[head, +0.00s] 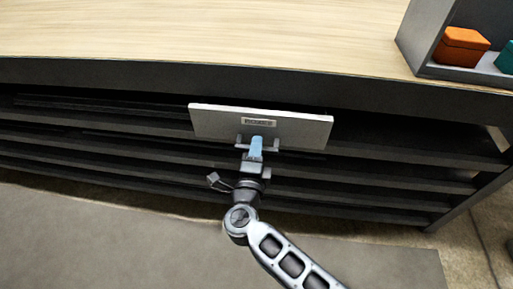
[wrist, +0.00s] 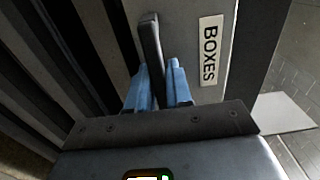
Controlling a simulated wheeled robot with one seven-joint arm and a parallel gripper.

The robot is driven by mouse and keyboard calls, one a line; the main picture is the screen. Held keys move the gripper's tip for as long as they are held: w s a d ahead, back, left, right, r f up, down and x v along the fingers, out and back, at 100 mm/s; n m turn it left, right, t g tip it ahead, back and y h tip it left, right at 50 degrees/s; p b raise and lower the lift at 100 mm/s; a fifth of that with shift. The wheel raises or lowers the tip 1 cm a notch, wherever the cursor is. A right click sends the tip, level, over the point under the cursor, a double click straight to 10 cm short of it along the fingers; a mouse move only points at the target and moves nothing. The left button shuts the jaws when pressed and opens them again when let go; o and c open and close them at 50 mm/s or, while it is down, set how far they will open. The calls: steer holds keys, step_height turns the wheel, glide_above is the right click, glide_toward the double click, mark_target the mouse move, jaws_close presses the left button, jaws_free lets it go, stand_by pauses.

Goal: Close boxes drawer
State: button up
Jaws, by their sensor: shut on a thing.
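The boxes drawer (head: 215,122) has a light grey front under the wooden worktop, with a label plate in the middle. In the wrist view the label (wrist: 210,50) reads BOXES on the drawer front. My gripper (head: 256,146) is at the handle below the label, its blue fingers on either side of it. The dark bar handle (wrist: 151,60) shows between the two blue fingertips in the wrist view. The fingers are shut on it. The head view looks down from above, and how far the drawer stands out is hard to tell.
The wooden worktop (head: 200,35) spans above the drawer. A grey open shelf box (head: 428,45) on it holds an orange box (head: 461,46) and a teal box (head: 505,58). Dark open shelves (head: 80,140) run below. A grey mat (head: 80,240) covers the floor in front.

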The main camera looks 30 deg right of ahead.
jaws_close()
steer(key=x, duration=0.4)
steer(key=shift+w, duration=0.15)
steer(key=o, duration=0.7)
jaws_free()
steer(key=shift+d, duration=0.1)
steer(key=shift+o, duration=0.2)
steer(key=p+v, duration=0.1)
steer(key=v, duration=0.6)
steer(key=shift+s+a, duration=0.2)
steer(key=shift+s, duration=0.15)
